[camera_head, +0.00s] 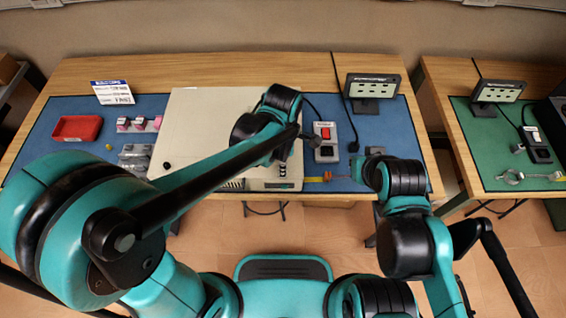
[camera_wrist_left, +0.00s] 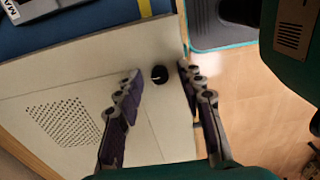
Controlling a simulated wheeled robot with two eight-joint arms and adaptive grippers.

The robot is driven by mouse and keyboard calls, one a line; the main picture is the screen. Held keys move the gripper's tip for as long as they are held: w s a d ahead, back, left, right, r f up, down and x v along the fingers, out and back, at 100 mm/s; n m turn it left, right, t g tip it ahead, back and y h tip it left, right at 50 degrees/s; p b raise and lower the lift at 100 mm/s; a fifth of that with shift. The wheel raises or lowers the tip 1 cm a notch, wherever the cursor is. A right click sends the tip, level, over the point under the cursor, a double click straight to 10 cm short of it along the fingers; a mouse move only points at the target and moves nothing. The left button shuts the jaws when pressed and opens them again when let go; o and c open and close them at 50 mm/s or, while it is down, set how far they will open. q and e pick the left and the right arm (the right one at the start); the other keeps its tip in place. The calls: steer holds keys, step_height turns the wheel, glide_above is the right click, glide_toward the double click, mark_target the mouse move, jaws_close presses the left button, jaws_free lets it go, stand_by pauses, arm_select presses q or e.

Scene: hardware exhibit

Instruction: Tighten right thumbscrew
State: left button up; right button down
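A beige box-shaped unit (camera_head: 205,115) sits on the blue mat; it also fills much of the left wrist view (camera_wrist_left: 95,65). A small black round thumbscrew (camera_wrist_left: 159,74) stands on its pale face near an edge, between the fingertips of my left gripper (camera_wrist_left: 160,74). The fingers are open, with a gap on both sides of the thumbscrew. In the head view my left arm hides most of this corner. Another black thumbscrew (camera_head: 166,165) shows at the unit's left. My right gripper (camera_head: 366,172) is low at the mat's right; its fingers are unclear.
A red tray (camera_head: 77,128), a sign (camera_head: 113,92) and small pink-topped parts (camera_head: 138,124) lie left. A red-switch box (camera_head: 324,134) and a dark display (camera_head: 372,86) stand right of the unit. A second table (camera_head: 455,82) is farther right, across a floor gap.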

arm_select(q)
jaws_close()
